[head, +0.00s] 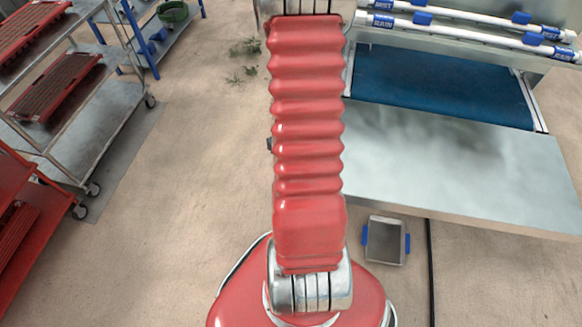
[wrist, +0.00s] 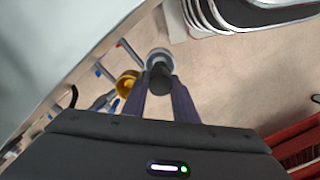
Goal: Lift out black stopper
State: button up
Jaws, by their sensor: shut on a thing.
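The black stopper (wrist: 160,76) shows in the wrist view between the two dark purple fingers of my gripper (wrist: 161,88). My gripper is shut on it. A pale grey round fitting (wrist: 158,55) shows right behind the stopper's far end. I cannot tell whether the stopper is still seated in that fitting or apart from it. In the head view my red arm hides the area behind it, and neither the gripper nor the stopper shows there.
A yellow ring-shaped part (wrist: 127,82) and several small fittings lie left of my fingers along a pale panel. In the head view, a metal table (head: 460,170) stands right, a small blue-handled tray (head: 386,241) sits below it, and shelf trolleys (head: 95,110) stand left.

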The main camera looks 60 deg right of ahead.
jog(key=shift+r, duration=2.85)
